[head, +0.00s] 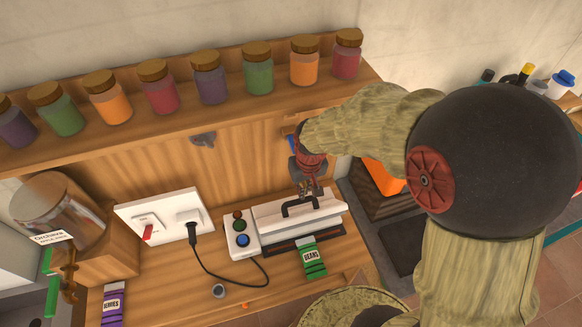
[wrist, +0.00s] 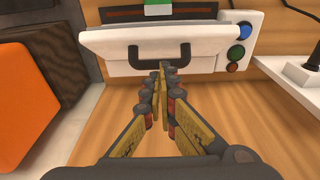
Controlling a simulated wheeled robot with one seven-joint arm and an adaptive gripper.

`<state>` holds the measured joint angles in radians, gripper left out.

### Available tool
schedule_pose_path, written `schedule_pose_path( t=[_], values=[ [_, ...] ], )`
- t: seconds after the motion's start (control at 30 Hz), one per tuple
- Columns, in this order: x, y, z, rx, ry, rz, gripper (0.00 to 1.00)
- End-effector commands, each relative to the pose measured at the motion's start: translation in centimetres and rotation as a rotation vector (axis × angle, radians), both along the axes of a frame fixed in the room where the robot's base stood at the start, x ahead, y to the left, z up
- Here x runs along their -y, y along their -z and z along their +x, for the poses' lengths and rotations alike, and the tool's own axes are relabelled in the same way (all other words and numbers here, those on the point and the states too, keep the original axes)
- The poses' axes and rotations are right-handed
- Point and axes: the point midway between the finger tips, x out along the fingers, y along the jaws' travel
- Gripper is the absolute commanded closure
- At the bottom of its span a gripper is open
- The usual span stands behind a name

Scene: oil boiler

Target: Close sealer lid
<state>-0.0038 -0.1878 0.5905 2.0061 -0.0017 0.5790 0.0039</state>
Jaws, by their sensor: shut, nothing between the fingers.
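The sealer is a white machine on the wooden counter, with a white lid (head: 275,213) that carries a black handle (head: 300,205). In the wrist view the lid (wrist: 110,42) and its handle (wrist: 160,50) are near the top, and the lid looks raised, with the dark sealing bed (wrist: 205,14) visible beyond it. My gripper (head: 306,188) is just behind the handle in the head view. In the wrist view my gripper (wrist: 160,70) is shut and empty, its fingertips close to the handle. I cannot tell whether they touch it.
A green beans bag (head: 311,258) lies at the sealer's front. A control box (head: 240,234) with coloured buttons stands to its left, beside a white socket panel (head: 165,215) with a plugged cable. A shelf (head: 200,120) with several jars runs above. An orange object (head: 383,176) stands at right.

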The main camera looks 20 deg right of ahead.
Motion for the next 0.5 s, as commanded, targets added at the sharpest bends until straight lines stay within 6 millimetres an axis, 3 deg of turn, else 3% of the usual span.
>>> schedule_pose_path(
  t=[0.1, 0.27, 0.5],
  values=[
    [0.0, -0.6, 2.5, 0.068, 0.001, 0.000, 1.00],
    [0.0, -0.5, 3.5, 0.102, 0.001, 0.000, 1.00],
    [0.0, 2.7, 4.3, 0.100, 0.001, 0.000, 1.00]
  ],
)
